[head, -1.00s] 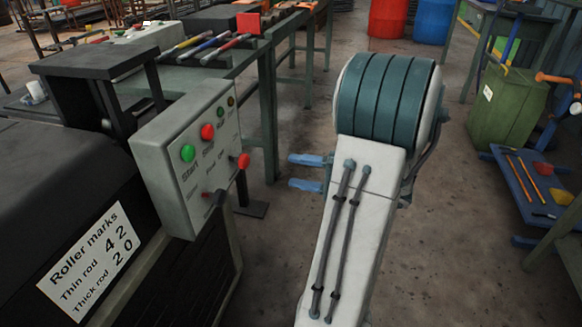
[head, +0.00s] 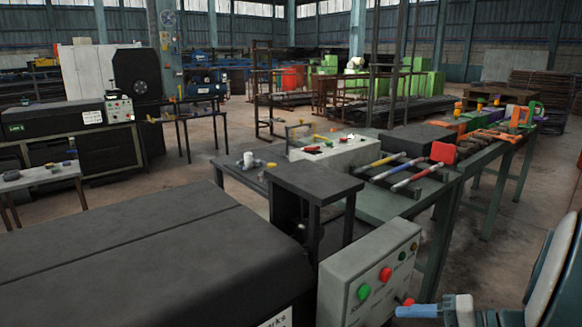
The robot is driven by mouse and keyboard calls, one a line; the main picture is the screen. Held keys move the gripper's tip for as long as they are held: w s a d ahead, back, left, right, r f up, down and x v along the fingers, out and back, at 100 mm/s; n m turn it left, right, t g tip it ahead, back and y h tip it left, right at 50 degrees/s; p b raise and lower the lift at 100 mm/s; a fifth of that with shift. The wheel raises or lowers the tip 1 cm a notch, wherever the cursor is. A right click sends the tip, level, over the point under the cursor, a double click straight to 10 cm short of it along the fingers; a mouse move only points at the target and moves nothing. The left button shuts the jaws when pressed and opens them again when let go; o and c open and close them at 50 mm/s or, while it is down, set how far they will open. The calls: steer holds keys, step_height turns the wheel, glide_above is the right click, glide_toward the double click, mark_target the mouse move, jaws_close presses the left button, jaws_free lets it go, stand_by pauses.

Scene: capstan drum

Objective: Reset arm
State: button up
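My gripper (head: 420,311) shows only in part at the bottom edge, right of the middle. One blue finger points left toward the grey control box, and any second finger is below the picture, so its opening cannot be seen. No held thing is visible. Part of my white and teal arm (head: 556,275) shows at the lower right edge; the rest is out of view.
A grey control box (head: 340,268) with green and red buttons stands left of my gripper, beside a black machine (head: 130,265). Behind it a green bench (head: 385,200) carries colored-handled tools and a red block (head: 443,153). Open floor lies beyond the benches at the back left.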

steer(key=s+a+r+n+g+h+p, duration=0.2)
steer(key=s+a+r+g+h+p, duration=0.15)
steer(key=r+p, duration=0.25)
steer(key=s+a+r+n+g+h+p, duration=0.2)
steer(key=s+a+r+g+h+p, duration=0.1)
steer(key=a+r+p, duration=0.3)
step_height(320, 180, up, 13)
steer(key=n+t+h+p, duration=0.3)
steer(key=h+p, duration=0.2)
steer(key=p, duration=0.7)
steer(key=shift+s+d+r+h, duration=0.25)
steer(key=shift+d+h, duration=0.1)
steer(key=shift+d, duration=0.1)
steer(key=shift+c, duration=0.2)
